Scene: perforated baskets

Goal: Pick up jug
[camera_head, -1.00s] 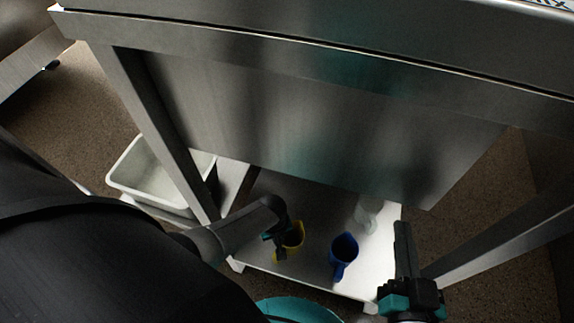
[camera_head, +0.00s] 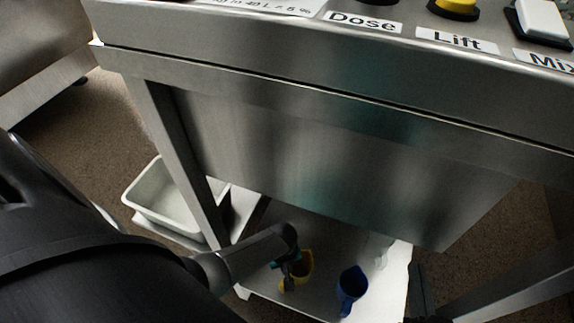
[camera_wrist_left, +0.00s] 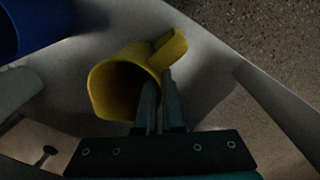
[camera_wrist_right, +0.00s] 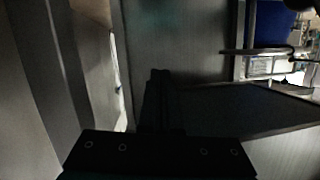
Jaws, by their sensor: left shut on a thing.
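A yellow jug (camera_head: 305,268) with a handle is on the low white shelf (camera_head: 385,290) under the steel machine. It also shows in the left wrist view (camera_wrist_left: 108,88), tilted, its dark open mouth facing the camera. My left gripper (camera_head: 290,268) is shut on the yellow jug; in the left wrist view its fingers (camera_wrist_left: 160,95) are at the jug's wall near the handle. I cannot tell whether the jug is clear of the shelf. My right gripper (camera_head: 418,290) is right of the shelf, near the machine's leg. In the right wrist view its dark fingers (camera_wrist_right: 156,100) are together, with nothing visible between them.
A blue jug (camera_head: 352,284) stands right of the yellow one, with a clear vessel (camera_head: 380,248) behind it. A white bin (camera_head: 165,200) is at the left. The machine's steel legs (camera_head: 180,150) and panel (camera_head: 320,160) bound the space over the shelf.

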